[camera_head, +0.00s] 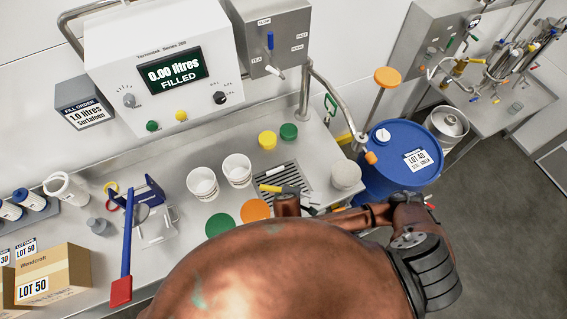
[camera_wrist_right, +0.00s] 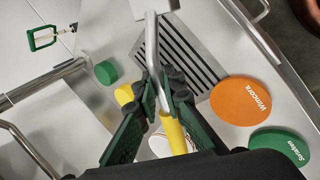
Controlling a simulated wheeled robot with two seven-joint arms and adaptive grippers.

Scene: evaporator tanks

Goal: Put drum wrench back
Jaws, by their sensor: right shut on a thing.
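The drum wrench has a yellow handle and a bent metal shaft. In the right wrist view my right gripper (camera_wrist_right: 162,90) is shut around the wrench (camera_wrist_right: 173,134) where the handle meets the shaft. The shaft runs up past the slotted drain grate (camera_wrist_right: 175,52). In the head view the wrench's yellow handle (camera_head: 268,188) points left over the counter, near my right gripper (camera_head: 291,190); much of the wrench is hidden there. A small green frame (camera_head: 330,104) is at the counter's far right edge, and it also shows in the right wrist view (camera_wrist_right: 42,37). My left gripper is not in view.
Two white cups (camera_head: 203,184) stand left of the wrench. An orange lid (camera_head: 255,209) and a green lid (camera_head: 221,225) lie in front. Yellow and green caps (camera_head: 267,140) are behind. A blue drum (camera_head: 401,165) stands right, beyond a curved metal pipe (camera_head: 327,88).

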